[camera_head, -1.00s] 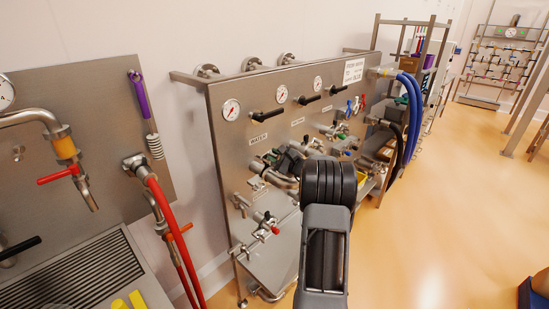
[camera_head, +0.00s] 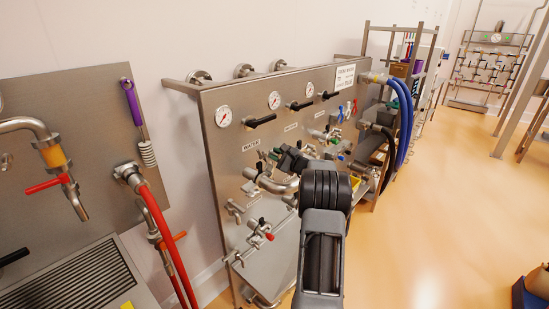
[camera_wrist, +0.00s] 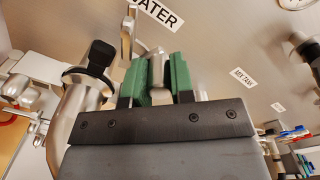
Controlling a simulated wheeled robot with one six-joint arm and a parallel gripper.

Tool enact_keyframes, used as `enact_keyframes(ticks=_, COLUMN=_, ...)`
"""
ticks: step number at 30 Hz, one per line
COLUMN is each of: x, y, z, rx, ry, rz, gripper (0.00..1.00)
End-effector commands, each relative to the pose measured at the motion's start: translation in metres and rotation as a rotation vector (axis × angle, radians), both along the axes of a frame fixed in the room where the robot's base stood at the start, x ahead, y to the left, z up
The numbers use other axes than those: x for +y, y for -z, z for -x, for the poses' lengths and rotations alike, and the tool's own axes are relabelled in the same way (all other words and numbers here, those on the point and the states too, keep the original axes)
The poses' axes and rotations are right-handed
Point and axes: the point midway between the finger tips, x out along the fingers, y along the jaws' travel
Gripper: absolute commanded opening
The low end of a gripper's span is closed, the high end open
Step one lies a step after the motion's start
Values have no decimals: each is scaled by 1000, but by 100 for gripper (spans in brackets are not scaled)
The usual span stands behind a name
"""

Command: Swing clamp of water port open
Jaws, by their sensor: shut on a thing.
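The water port (camera_head: 251,173) is on the steel panel below the WATER label (camera_head: 250,146), with a bent steel pipe (camera_head: 277,186) beside it. In the wrist view the label (camera_wrist: 158,14) is partly cut off at the top. My gripper (camera_wrist: 158,78) has green fingertips shut on a small silver piece (camera_wrist: 157,66), which looks like part of the water port's clamp. Its joint and far end are hidden. A steel pipe with a black part (camera_wrist: 97,58) is close on the left. In the head view, my gripper (camera_head: 272,157) is at the port, partly hidden by my arm.
Gauges (camera_head: 274,101) and black valve handles (camera_head: 259,121) are along the panel's top. A small valve with a red tip (camera_head: 262,231) sticks out below. Blue hoses (camera_head: 405,110) hang at the right. A red hose (camera_head: 162,222) hangs left. Open floor (camera_head: 440,210) lies to the right.

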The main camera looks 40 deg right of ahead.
Motion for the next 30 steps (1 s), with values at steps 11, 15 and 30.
enact_keyframes(ticks=11, x=-26, y=2, z=-4, rx=0, ry=3, rz=-1, gripper=4)
enact_keyframes(ticks=15, x=-27, y=2, z=-4, rx=1, ry=2, rz=-1, gripper=4)
enact_keyframes(ticks=30, x=-49, y=14, z=-8, rx=0, ry=3, rz=0, gripper=4)
